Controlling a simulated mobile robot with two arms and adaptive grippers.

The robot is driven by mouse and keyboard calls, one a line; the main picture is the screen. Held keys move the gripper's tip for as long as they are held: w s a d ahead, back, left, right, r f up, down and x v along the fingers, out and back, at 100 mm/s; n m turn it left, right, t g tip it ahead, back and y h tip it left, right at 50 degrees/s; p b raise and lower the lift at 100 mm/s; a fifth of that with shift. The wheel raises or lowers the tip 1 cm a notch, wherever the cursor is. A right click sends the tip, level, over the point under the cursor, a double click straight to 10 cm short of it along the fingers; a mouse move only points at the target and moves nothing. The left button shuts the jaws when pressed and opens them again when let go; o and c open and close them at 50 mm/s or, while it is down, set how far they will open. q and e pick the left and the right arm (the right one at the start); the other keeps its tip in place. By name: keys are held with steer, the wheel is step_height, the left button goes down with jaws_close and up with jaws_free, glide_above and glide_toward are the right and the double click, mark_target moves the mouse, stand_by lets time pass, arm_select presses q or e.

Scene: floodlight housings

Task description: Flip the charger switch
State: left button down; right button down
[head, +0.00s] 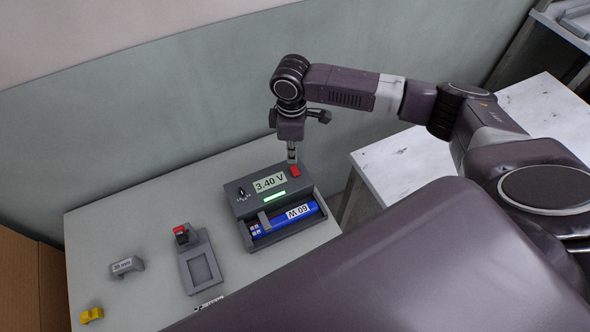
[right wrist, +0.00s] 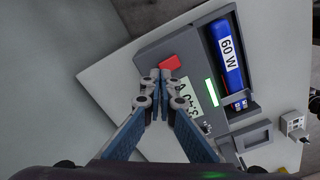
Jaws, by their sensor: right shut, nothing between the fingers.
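The charger (head: 240,204) is a dark grey box on the table, with a "3.40 V" display (head: 270,182) and a lit green bar (head: 274,196). Its red switch (head: 295,170) sits at the back right corner of the top; it also shows in the right wrist view (right wrist: 171,62). A blue "60 W" battery (head: 280,221) lies in the charger's bay. My right gripper (head: 292,158) is shut and empty, its fingertips right beside the red switch. In the right wrist view the fingertips (right wrist: 160,74) appear at the switch's edge; I cannot tell if they touch it. My left gripper is not in view.
Left of the charger stands a grey fixture (head: 188,272) with a red-topped part (head: 181,234). A small grey labelled block (head: 126,266) and a yellow piece (head: 91,315) lie farther left. A white table (head: 392,160) stands at the right, and a wall rises behind.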

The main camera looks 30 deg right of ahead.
mark_target(293, 166)
steer(key=shift+f, duration=0.15)
stand_by(0.5)
steer(key=shift+f+b, duration=0.35)
steer(key=shift+f, duration=0.95)
step_height(293, 166, up, 7)
steer(key=p, duration=0.8)
